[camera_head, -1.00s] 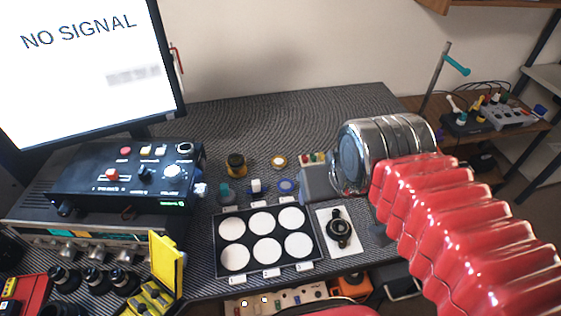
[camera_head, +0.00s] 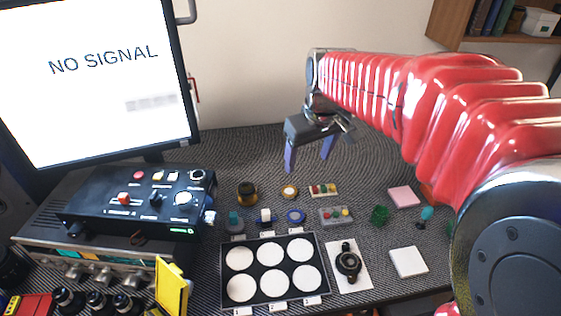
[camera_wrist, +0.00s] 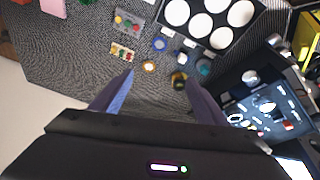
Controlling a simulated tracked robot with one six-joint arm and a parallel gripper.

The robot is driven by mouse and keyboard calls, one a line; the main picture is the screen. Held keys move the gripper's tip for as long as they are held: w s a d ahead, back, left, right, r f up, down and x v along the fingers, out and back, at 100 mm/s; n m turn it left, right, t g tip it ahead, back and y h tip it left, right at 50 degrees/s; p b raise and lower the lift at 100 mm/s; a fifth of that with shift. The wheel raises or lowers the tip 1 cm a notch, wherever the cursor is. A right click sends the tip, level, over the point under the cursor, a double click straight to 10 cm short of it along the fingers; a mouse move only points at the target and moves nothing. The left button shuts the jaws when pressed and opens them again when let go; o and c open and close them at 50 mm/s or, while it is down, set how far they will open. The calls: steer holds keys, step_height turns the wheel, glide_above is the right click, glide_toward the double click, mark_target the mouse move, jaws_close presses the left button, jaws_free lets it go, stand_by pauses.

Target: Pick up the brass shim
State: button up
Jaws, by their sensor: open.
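The brass shim appears to be the small gold ring with a pale centre (camera_head: 289,192), lying flat on the dark ribbed mat. It also shows in the wrist view (camera_wrist: 149,66), just beyond the line between the fingertips. My gripper (camera_head: 308,163) is open and empty, its fingers pointing down. In the head view it is behind the ring and a little to its right, apart from it. In the wrist view the two fingers (camera_wrist: 160,79) spread either side of the ring; the height gap is hard to judge.
A dark amber cylinder (camera_head: 248,194) stands left of the ring, and a blue ring (camera_head: 296,216) lies in front. A strip with coloured dots (camera_head: 323,189) is to the right. A tray with white discs (camera_head: 229,262) lies nearer. The mat behind is clear.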

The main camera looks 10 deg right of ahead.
steer(key=w+d+f+n+g, duration=0.1)
steer(key=w+f+n+g, duration=0.1)
steer(key=w+f, duration=1.4)
steer(key=w+n, duration=0.1)
steer(key=w, duration=0.2)
steer(key=shift+f+y, duration=0.3)
steer(key=shift+f, duration=0.1)
glide_above(289, 191)
steer(key=shift+s+d+f, duration=0.1)
steer(key=shift+d+f, duration=0.05)
steer(key=shift+f, duration=1.25)
steer(key=shift+s+d+f, duration=0.1)
steer(key=shift+f, duration=1.3)
steer(key=shift+d+f, duration=0.15)
steer(key=shift+f, duration=1.25)
steer(key=shift+w+a+f, duration=0.1)
steer(key=shift+f, duration=1.2)
steer(key=shift+w+a+f, duration=0.1)
steer(key=shift+f, duration=1.15)
steer(key=shift+f, duration=0.25)
steer(key=shift+c, duration=0.5)
steer(key=c, duration=1)
